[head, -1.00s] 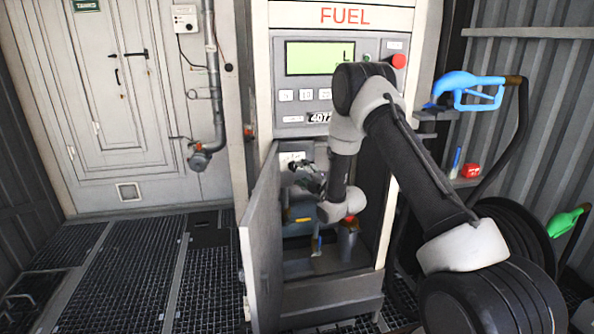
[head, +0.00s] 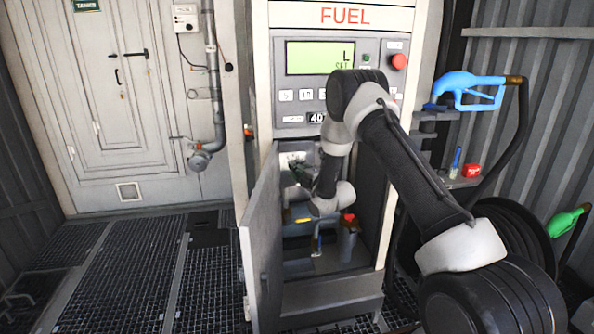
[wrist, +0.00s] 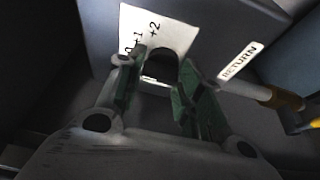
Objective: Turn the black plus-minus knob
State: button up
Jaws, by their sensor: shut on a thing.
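The black plus-minus knob (wrist: 163,64) stands in front of a white scale plate (wrist: 152,32) marked with +1 and +2, in the wrist view. My gripper (wrist: 157,78) has its green-padded fingers on both sides of the knob and is shut on it. The fingers and the dim light hide part of the knob and the lower scale. In the head view my gripper (head: 297,172) reaches into the open lower cabinet of the fuel pump (head: 262,80). The knob cannot be made out there.
The cabinet door (head: 261,245) stands open at the left of my arm. A RETURN label (wrist: 240,61) is right of the knob, near a pipe with a yellow part (wrist: 284,98). A blue nozzle (head: 468,88) hangs at the pump's right. The grated floor at left is clear.

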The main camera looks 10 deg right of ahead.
jog(key=shift+f+m+t, duration=0.1)
jog(key=shift+m+t, duration=0.5)
jog(key=shift+m, duration=0.8)
jog(key=shift+m+t, duration=0.6)
jog(key=shift+m, duration=0.8)
jog(key=o, duration=1)
jog(key=shift+f, duration=0.1)
jog(key=v, duration=1.2)
